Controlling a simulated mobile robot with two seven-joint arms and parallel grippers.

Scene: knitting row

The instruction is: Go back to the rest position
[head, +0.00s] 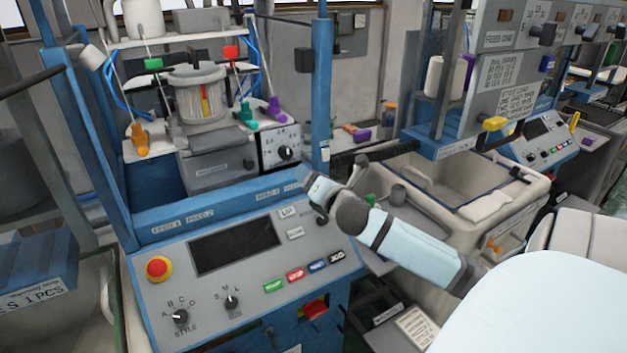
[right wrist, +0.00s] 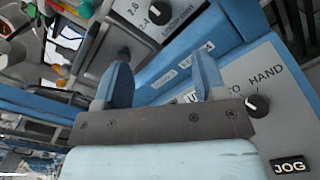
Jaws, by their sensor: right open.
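My right gripper (head: 313,186) reaches in from the right in the head view, over the upper right corner of the blue machine's control panel (head: 160,295). In the right wrist view its two blue fingers (right wrist: 161,75) stand apart with nothing between them. Behind them lie the machine's blue edge and a dial panel (right wrist: 160,15). A black knob marked HAND (right wrist: 258,105) is right of the fingers in that view, and a JOG button (right wrist: 290,166) is lower right. My left gripper is not in view.
The panel carries a red stop button (head: 159,268), a dark screen (head: 235,246) and several knobs and coloured buttons. A knitting cylinder (head: 196,92) with yarn guides stands behind it. A pale bin (head: 455,190) is to the right, beyond my right arm. Another machine stands further right.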

